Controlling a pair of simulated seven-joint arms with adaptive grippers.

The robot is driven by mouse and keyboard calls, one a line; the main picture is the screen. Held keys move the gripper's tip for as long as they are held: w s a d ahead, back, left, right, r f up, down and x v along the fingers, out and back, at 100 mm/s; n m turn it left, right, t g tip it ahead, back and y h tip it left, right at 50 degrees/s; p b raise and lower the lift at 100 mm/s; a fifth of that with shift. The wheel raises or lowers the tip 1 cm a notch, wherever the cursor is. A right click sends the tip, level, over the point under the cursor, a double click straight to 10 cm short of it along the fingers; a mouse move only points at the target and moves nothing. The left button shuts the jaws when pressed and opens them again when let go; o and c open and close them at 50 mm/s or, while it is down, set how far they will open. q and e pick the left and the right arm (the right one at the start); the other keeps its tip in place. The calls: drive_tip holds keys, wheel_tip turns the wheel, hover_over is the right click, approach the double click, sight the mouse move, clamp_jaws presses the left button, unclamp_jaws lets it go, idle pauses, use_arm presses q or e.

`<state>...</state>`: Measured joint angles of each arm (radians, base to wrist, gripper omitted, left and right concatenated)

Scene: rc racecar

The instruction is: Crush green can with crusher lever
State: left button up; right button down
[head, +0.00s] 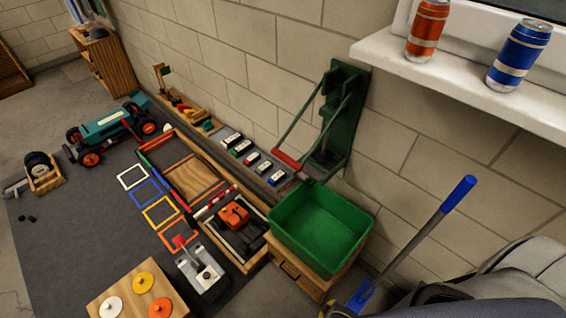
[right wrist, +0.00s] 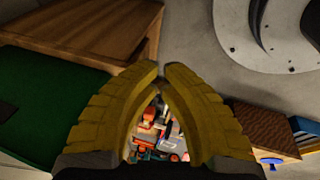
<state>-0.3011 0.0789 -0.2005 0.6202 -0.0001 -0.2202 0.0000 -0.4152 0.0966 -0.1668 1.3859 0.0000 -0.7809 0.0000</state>
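No green can shows in either view. The green can crusher (head: 343,110) is fixed to the brick wall at centre right. Its lever has two green side arms and a red grip (head: 287,160) that hangs forward and low over the near side. A red-orange can (head: 428,30) and a blue can (head: 519,55) stand upright on the white windowsill. My right gripper (right wrist: 160,68) shows in the right wrist view with its yellow fingertips drawn together and nothing between them. My left gripper is not in view.
A green bin (head: 322,228) sits on a wooden box below the crusher. Toy trays, a teal car (head: 106,127) and a peg board (head: 133,290) lie left on the dark mat.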

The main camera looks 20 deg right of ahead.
drive_tip(key=w+d+r+n+t+h, duration=0.1)
drive_tip(key=w+r, duration=0.3)
drive_tip(key=r, duration=0.5)
drive_tip(key=w+d+r+t+h, duration=0.1)
drive_tip(key=w+d+r, duration=0.15)
drive_tip(key=r, duration=0.75)
drive_tip(key=d+r+t+h, duration=0.2)
drive_tip(key=d+r, duration=0.1)
drive_tip(key=r, duration=1.7)
drive_tip(key=n+t+y, duration=0.3)
drive_tip(key=t+y, duration=0.6)
approach(283, 156)
drive_tip(key=s+d+f, duration=0.3)
drive_tip(key=d, duration=0.1)
drive_tip(key=a+r+n+y, duration=0.4)
drive_tip(key=r+n+y, duration=0.2)
drive_tip(key=r+y, duration=0.25)
drive_tip(key=shift+g+y, duration=0.3)
drive_tip(key=shift+y, duration=0.15)
drive_tip(key=shift+w+a+f, duration=0.25)
drive_tip(key=shift+w+a, duration=0.4)
drive_tip(key=shift+w, duration=0.75)
drive_tip(key=shift+w+a+f, duration=0.2)
drive_tip(key=shift+w+a, duration=0.45)
drive_tip(key=shift+w, duration=0.75)
drive_tip(key=shift+w+a+f, duration=0.25)
drive_tip(key=shift+w+a, duration=0.35)
drive_tip(key=shift+w, duration=0.8)
